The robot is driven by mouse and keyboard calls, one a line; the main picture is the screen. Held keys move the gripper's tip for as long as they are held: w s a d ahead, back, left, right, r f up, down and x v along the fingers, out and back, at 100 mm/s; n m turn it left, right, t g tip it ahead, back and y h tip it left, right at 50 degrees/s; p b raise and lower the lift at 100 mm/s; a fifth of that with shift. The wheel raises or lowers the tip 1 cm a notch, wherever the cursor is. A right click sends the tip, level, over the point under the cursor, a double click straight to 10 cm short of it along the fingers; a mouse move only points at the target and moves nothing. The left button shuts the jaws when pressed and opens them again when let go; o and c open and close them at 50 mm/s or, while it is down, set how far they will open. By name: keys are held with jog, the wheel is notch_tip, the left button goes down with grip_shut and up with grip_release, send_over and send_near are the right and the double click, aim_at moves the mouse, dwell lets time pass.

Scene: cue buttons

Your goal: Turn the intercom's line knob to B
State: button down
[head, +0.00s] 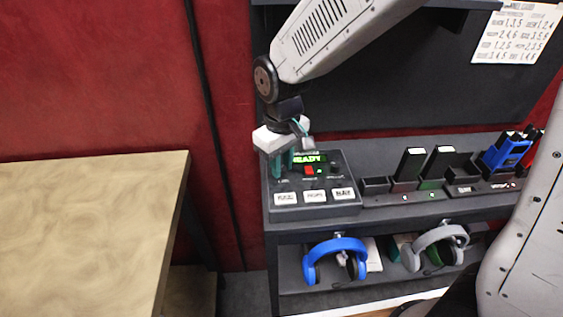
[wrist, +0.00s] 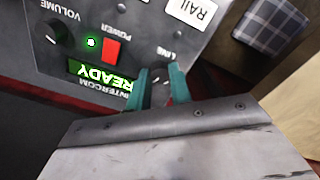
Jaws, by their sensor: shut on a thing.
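The dark intercom (head: 325,211) stands on the shelf at the middle of the head view, its green screen (head: 308,158) reading READY. In the wrist view it appears upside down. The line knob (wrist: 160,75), dark and round, sits below its LINE label there. My gripper (wrist: 159,82) has its teal fingers on either side of the knob, shut on it. In the head view my gripper (head: 282,163) is over the intercom's left side and hides the knob. I cannot tell which letter the knob points to.
A red power switch (wrist: 112,50) and the volume knob (wrist: 52,32) are beside the line knob. White buttons (head: 314,196) line the intercom's front. Radios in chargers (head: 410,164) stand to the right. Headsets (head: 336,246) hang below. A wooden table (head: 90,220) is at left.

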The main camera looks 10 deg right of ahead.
jog(key=shift+m, duration=0.6)
jog(key=shift+r, duration=0.1)
jog(key=c, duration=1.3)
grip_release()
jog(key=shift+o, duration=0.2)
notch_tip(320, 180, up, 8)
jog(key=shift+f, duration=0.1)
